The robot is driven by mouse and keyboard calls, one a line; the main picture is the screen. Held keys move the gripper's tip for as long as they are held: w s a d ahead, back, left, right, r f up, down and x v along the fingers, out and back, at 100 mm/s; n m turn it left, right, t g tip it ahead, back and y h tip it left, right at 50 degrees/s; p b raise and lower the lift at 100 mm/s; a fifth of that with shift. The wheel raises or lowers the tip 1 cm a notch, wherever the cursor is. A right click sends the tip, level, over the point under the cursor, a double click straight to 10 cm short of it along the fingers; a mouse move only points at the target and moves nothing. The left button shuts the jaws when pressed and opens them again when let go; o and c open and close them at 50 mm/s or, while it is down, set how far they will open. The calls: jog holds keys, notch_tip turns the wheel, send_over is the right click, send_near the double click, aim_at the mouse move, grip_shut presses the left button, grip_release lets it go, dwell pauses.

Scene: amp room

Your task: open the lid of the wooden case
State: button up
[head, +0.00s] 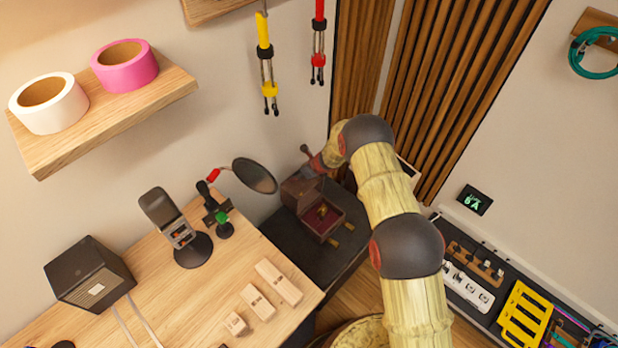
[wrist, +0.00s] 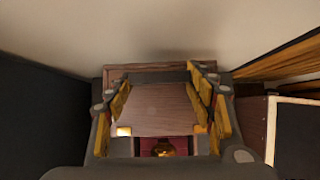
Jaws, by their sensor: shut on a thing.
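The wooden case (head: 330,224) sits on a dark stand in the corner, in the head view. Its lid (head: 299,189) is raised, and the red lining shows with a small gold object (head: 322,211) inside. My gripper (head: 309,163) is at the lid from above and behind. In the wrist view my gripper (wrist: 158,92) has its yellow-padded fingers on either side of the lid (wrist: 160,112), shut on it. The gold object (wrist: 164,148) and red lining show below the lid. The fingertips are small and dark in the head view.
The dark stand (head: 318,260) is beside a wooden desk (head: 185,300) with a microphone (head: 172,225), a round pop filter (head: 254,175) close to the case, and several wooden blocks. Slatted wall panels (head: 440,90) rise behind my arm. A pale-edged dark panel (wrist: 296,135) stands right in the wrist view.

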jog(key=w+a, duration=0.3)
jog(key=shift+w+f, duration=0.15)
jog(key=shift+f, duration=0.05)
jog(key=shift+w+a, duration=0.2)
jog(key=shift+w, duration=0.05)
jog(key=o, duration=1.2)
jog(key=shift+o, duration=1.4)
jog(key=shift+s+a+f, duration=0.1)
jog(key=shift+s, duration=0.1)
jog(key=shift+o, duration=1)
jog(key=shift+f, duration=0.2)
jog(key=shift+s, duration=0.1)
jog(key=shift+d, duration=0.2)
